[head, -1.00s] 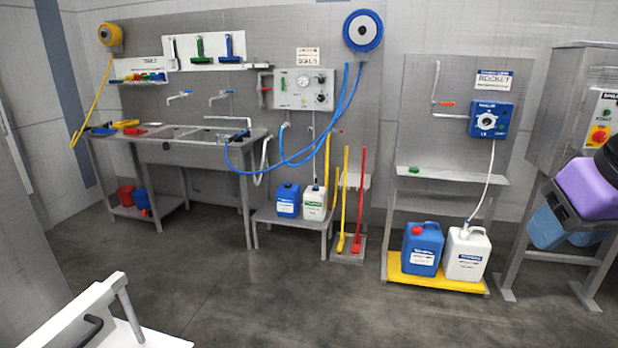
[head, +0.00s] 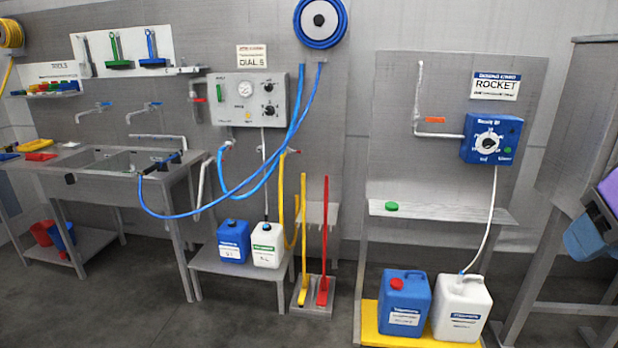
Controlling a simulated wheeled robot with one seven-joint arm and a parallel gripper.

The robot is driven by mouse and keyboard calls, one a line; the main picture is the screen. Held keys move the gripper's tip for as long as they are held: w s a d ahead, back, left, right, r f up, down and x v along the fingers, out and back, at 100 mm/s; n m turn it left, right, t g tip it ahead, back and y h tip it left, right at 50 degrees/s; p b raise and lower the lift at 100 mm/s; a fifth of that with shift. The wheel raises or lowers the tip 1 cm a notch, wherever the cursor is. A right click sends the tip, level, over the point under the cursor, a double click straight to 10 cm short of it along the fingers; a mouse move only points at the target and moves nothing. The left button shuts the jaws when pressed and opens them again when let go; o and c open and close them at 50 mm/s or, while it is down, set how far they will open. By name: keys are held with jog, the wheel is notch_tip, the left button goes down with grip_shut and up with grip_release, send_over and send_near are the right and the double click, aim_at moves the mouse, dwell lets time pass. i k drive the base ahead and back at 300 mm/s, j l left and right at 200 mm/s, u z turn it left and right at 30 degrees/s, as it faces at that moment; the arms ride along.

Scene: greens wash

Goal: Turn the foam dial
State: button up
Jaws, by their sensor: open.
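A grey control panel (head: 223,100) with a round gauge (head: 245,89) hangs on the back wall. It has two black knobs at its right, an upper knob (head: 269,87) and a lower knob (head: 269,110). Further right, a blue box (head: 505,139) carries a white-faced dial (head: 488,143) with a dark centre, and a white hose runs down from it. Labels by the dials are too small to read surely, so I cannot tell which one is the foam dial. My gripper is not in view.
A grey shelf (head: 440,212) juts out below the blue box. A blue jug (head: 404,303) and a white jug (head: 461,310) stand on a yellow tray beneath. Blue hoses (head: 298,135) hang before the grey panel's right side. A sink bench (head: 90,170) is left. Visible floor ahead is clear.

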aim_at(269, 110)
jog(key=i+j+u, duration=0.15)
jog(key=i+u, duration=0.7)
jog(key=i, duration=0.2)
jog(key=i+l+u, duration=0.2)
jog(key=i+u, duration=0.25)
jog(key=i+j, duration=0.1)
jog(key=i, duration=0.8)
jog(key=i+j+z, duration=0.1)
jog(key=i+z, duration=0.25)
jog(key=i+j+z, duration=0.15)
jog(key=z, duration=0.25)
jog(key=i+j+z, duration=0.6)
jog(key=z, duration=0.25)
jog(key=i+j+z, duration=0.2)
jog(key=z, duration=0.25)
jog(key=j, duration=0.1)
